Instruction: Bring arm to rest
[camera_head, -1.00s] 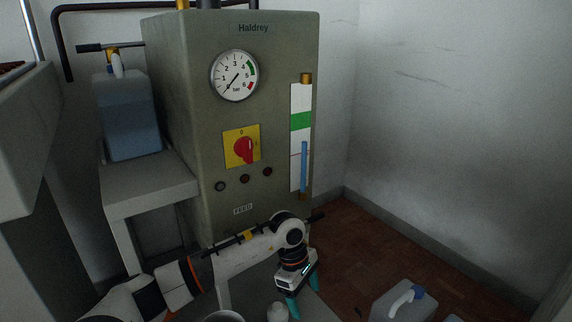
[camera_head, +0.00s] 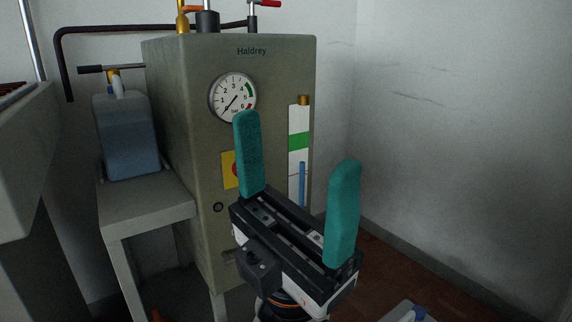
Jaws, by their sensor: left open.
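My left gripper (camera_head: 297,180) is raised in front of the grey-green Haldrey boiler (camera_head: 190,150), with its two teal fingers pointing up. The fingers are wide apart with nothing between them. The gripper hides most of the yellow plate with the red switch (camera_head: 229,170) and part of the boiler's lower front. Most of my left arm is out of the picture below. My right gripper is not in view.
A blue-tinted canister (camera_head: 128,140) stands on a grey stand (camera_head: 150,212) left of the boiler. A pressure gauge (camera_head: 233,97) and level glass (camera_head: 301,170) are on the boiler front. Another container (camera_head: 405,312) is at the bottom right. White wall (camera_head: 450,130) stands right.

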